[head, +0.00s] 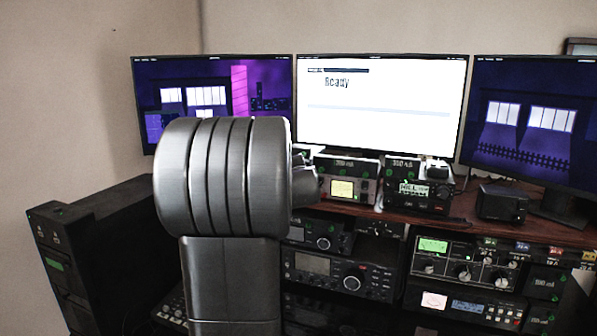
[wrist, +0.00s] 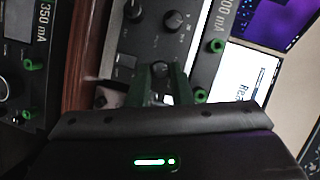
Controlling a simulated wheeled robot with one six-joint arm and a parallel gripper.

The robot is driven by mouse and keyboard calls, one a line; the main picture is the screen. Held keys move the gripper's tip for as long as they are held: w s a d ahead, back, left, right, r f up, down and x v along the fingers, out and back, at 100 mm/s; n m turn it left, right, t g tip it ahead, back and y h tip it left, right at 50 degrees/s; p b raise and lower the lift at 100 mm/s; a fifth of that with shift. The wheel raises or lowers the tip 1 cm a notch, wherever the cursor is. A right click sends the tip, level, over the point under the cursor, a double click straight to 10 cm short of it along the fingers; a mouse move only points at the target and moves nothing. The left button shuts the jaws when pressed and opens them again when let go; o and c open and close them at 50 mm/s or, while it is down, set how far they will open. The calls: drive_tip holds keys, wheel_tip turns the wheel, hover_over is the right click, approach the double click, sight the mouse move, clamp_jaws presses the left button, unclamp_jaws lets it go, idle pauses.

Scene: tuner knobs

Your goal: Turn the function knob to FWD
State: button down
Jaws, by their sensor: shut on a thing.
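In the wrist view my gripper (wrist: 160,82) points at a dark grey front panel (wrist: 122,65), which appears turned on its side. Its green-edged fingers are shut on a small dark knob (wrist: 159,69), taken to be the function knob. The fingers hide much of the knob. I cannot read its markings or tell which way its pointer faces. In the head view my own arm blocks the gripper and this knob.
A larger black knob with a white pointer line (wrist: 174,20) and another knob (wrist: 135,8) sit close by on the panel. In the head view, radio units (head: 342,189) stand on a wooden shelf (head: 455,212) under several monitors (head: 380,105), with more radios below.

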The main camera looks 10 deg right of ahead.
drive_tip(key=b, duration=0.2)
drive_tip(key=shift+f+n+b, duration=0.15)
drive_tip(key=shift+n+b, duration=0.25)
drive_tip(key=shift+r+n+g+b, duration=0.25)
drive_tip(key=shift+n+g+b, duration=0.15)
drive_tip(key=shift+b, duration=1.05)
drive_tip(key=c, duration=1.3)
unclamp_jaws()
drive_tip(key=shift+s+a, duration=0.1)
drive_tip(key=b+v, duration=0.1)
drive_tip(key=v, duration=1.2)
drive_tip(key=shift+s, duration=0.25)
drive_tip(key=shift+w+a, duration=0.1)
